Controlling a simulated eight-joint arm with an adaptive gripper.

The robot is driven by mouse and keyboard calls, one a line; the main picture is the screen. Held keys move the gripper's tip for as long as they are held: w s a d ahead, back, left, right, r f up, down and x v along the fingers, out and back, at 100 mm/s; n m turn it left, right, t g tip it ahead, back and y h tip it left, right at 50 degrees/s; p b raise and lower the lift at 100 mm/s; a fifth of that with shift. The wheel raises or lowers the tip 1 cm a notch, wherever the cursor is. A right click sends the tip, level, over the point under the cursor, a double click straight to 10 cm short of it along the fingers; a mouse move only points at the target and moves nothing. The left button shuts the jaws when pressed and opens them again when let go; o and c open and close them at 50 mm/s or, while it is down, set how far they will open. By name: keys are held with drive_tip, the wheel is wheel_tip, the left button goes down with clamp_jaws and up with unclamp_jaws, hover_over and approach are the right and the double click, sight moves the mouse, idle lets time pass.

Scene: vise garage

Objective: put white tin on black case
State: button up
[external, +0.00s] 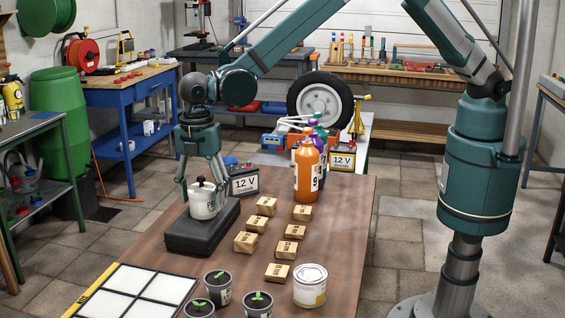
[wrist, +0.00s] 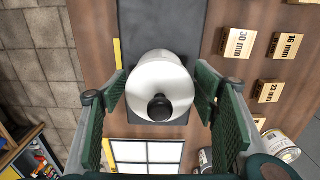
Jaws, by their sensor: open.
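The white tin (external: 203,205), with a black knob on its lid, stands upright on the far part of the black case (external: 190,240). The case lies flat on the brown table. My gripper (external: 204,187) is above the tin, pointing down, with its fingers on either side of it. In the wrist view the white tin (wrist: 158,78) sits between the open green finger pads, with a small gap on each side. The black case (wrist: 190,20) shows behind and around it.
A white-yellow can (external: 310,287), potted seedlings (external: 257,304) and a white four-square panel (external: 130,280) are in front.

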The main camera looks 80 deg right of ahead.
wheel_tip(320, 180, up, 12)
drive_tip(key=shift+f, duration=0.1)
idle(0.5)
idle(0.5)
drive_tip(key=shift+d+r, duration=0.4)
drive_tip(key=shift+d, duration=0.05)
drive_tip(key=s+d+r+m+t, duration=0.1)
drive_tip(key=s+d+r+m, duration=0.25)
drive_tip(key=d+r, duration=0.55)
drive_tip(key=s+d+r+m+t+y, duration=0.15)
drive_tip(key=s+d+r, duration=0.35)
drive_tip(key=d, duration=0.7)
drive_tip(key=s+d+r+m+t+h, duration=0.1)
drive_tip(key=s+d+r+m, duration=0.25)
drive_tip(key=d+r, duration=0.6)
drive_tip(key=s+d+f+m+t, duration=0.2)
drive_tip(key=s+d+f+m, duration=0.1)
drive_tip(key=s+d, duration=0.9)
drive_tip(key=s+d+f+m+t, duration=0.1)
drive_tip(key=s+d+f+m, duration=0.2)
drive_tip(key=s+d, duration=0.9)
drive_tip(key=s+m, duration=0.3)
drive_tip(key=s, duration=0.1)
drive_tip(key=shift+d+t, duration=0.3)
drive_tip(key=shift+t, duration=0.05)
